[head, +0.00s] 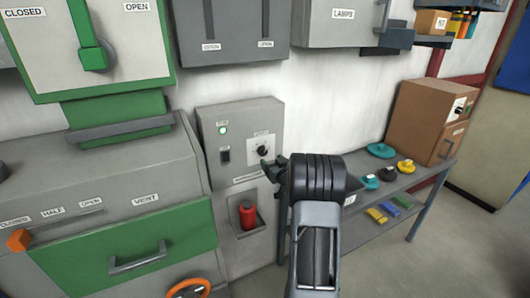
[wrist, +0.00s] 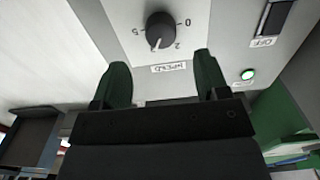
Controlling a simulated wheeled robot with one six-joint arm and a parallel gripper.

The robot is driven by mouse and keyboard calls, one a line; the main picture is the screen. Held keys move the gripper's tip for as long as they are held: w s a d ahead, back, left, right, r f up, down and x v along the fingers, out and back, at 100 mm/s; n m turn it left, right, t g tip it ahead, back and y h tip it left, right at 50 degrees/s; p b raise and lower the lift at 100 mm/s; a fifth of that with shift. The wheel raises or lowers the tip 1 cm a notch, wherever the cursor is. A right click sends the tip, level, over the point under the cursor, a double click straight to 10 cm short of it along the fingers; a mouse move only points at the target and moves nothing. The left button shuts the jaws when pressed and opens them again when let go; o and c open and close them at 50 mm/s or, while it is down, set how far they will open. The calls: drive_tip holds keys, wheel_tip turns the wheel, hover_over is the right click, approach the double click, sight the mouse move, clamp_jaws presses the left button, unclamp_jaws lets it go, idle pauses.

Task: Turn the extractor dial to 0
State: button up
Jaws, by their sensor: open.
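The dial (wrist: 160,30) is a round black knob on a pale plate, on a grey wall panel. In the wrist view its white pointer mark points down, near the 2 and away from the 0 at the right. The label below it is upside down and hard to read. In the head view the dial (head: 262,150) shows just above my gripper's tips. My gripper (wrist: 162,76) is open and empty, its two green fingers spread below the dial in the wrist view and apart from it. In the head view my gripper (head: 271,167) reaches toward the panel; its fingers partly overlap.
The same panel has a lit green lamp (head: 222,130) and a black switch (head: 225,155). A red cylinder (head: 248,214) stands in a recess below. A grey shelf table (head: 400,185) with coloured parts stands at right. A green-fronted machine (head: 130,252) fills the left.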

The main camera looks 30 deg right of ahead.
sight(264, 154)
drive_tip(key=w, duration=0.2)
drive_tip(key=w+p, duration=0.1)
drive_tip(key=w, duration=0.1)
drive_tip(key=w+d, duration=0.1)
drive_tip(key=w, duration=0.1)
drive_tip(key=shift+w+p, duration=0.35)
drive_tip(key=shift+p, duration=0.05)
drive_tip(key=shift+c, duration=0.3)
drive_tip(key=c, duration=0.9)
drive_tip(key=shift+o, duration=0.2)
drive_tip(key=shift+f+b, duration=0.1)
drive_tip(key=shift+b, duration=0.2)
